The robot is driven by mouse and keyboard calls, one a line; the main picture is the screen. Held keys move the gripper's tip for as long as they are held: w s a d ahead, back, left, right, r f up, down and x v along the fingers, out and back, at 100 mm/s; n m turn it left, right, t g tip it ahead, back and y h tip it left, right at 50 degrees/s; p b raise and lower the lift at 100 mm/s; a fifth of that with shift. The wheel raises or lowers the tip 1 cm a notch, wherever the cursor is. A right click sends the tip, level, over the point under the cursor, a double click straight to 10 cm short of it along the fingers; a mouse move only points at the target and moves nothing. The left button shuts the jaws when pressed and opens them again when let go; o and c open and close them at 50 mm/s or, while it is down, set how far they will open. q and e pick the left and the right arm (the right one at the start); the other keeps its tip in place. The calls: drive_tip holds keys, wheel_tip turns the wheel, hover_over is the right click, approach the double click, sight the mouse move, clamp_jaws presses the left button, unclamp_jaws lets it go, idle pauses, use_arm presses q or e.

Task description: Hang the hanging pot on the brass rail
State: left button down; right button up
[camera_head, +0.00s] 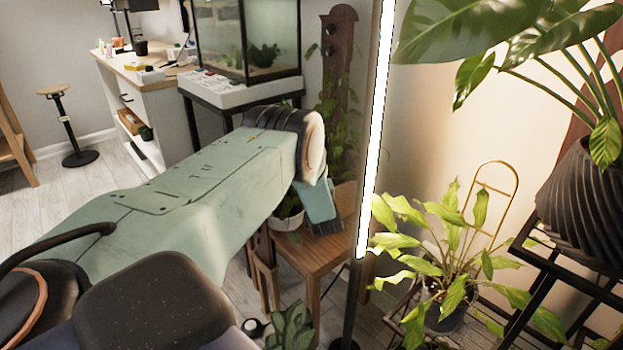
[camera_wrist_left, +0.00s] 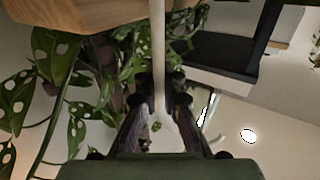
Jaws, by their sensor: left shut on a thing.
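My left arm comes in from the left in the head view, and its wrist end hides most of the gripper there. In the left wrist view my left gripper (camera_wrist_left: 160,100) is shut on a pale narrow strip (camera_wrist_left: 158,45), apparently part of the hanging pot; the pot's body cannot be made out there. A whitish pot (camera_head: 288,220) with green leaves shows partly behind my wrist in the head view, by a small wooden table (camera_head: 325,258); I cannot tell whether it is the held one. I cannot make out the brass rail. My right gripper is not in view.
A bright upright lamp tube (camera_head: 375,130) stands just right of my wrist. A fish tank (camera_head: 247,40) is behind my arm. A potted plant with a brass hoop (camera_head: 497,163) and a dark ribbed pot (camera_head: 580,205) on a black stand crowd the right. Spotted leaves (camera_wrist_left: 50,60) show near the gripper.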

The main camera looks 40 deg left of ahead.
use_arm(q)
drive_tip(key=shift+w+f, duration=0.1)
drive_tip(key=shift+f, duration=0.45)
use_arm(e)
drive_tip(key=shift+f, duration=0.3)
use_arm(q)
drive_tip(key=shift+r, duration=0.1)
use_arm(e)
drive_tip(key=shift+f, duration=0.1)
use_arm(q)
drive_tip(key=c, duration=1.5)
unclamp_jaws()
drive_tip(key=shift+o, duration=0.2)
